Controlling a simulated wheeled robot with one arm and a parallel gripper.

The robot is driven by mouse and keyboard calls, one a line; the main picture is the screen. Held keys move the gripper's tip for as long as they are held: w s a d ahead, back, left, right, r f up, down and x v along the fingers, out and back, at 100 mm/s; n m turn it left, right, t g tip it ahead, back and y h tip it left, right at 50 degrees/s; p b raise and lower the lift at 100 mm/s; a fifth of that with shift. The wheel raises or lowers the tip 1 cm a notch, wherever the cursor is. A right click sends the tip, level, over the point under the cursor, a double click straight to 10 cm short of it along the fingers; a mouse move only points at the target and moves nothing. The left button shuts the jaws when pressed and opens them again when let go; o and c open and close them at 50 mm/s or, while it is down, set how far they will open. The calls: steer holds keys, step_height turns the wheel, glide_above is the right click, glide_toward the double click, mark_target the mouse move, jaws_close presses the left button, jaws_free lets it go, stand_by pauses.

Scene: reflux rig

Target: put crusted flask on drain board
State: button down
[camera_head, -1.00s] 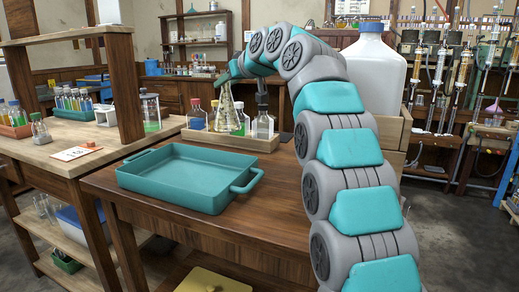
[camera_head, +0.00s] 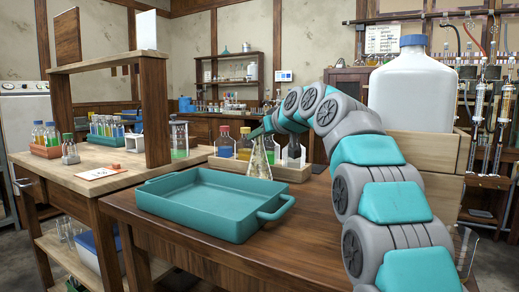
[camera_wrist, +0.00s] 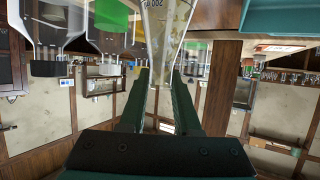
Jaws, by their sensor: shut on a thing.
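The crusted flask (camera_head: 260,158) is a clear cone with pale yellowish crust on its glass. My gripper (camera_head: 262,130) is shut on its neck, and the flask hangs upright in front of a wooden bottle crate. In the wrist view the flask (camera_wrist: 165,40) appears upside down between the two dark green fingers (camera_wrist: 158,88). A teal tray (camera_head: 215,205) with raised walls and end handles stands on the dark wooden table, nearer and left of the flask. It looks empty. I cannot tell whether this tray is the drain board.
The wooden crate (camera_head: 225,164) holds several bottles close behind the flask. A large white jug (camera_head: 412,95) stands in a wooden box to the right. A side bench (camera_head: 130,172) with a shelf frame and vials is on the left. Bare tabletop (camera_head: 310,215) lies right of the tray.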

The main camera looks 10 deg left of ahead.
steer(key=shift+f, duration=0.7)
steer(key=shift+r, duration=0.15)
steer(key=c, duration=0.6)
jaws_free()
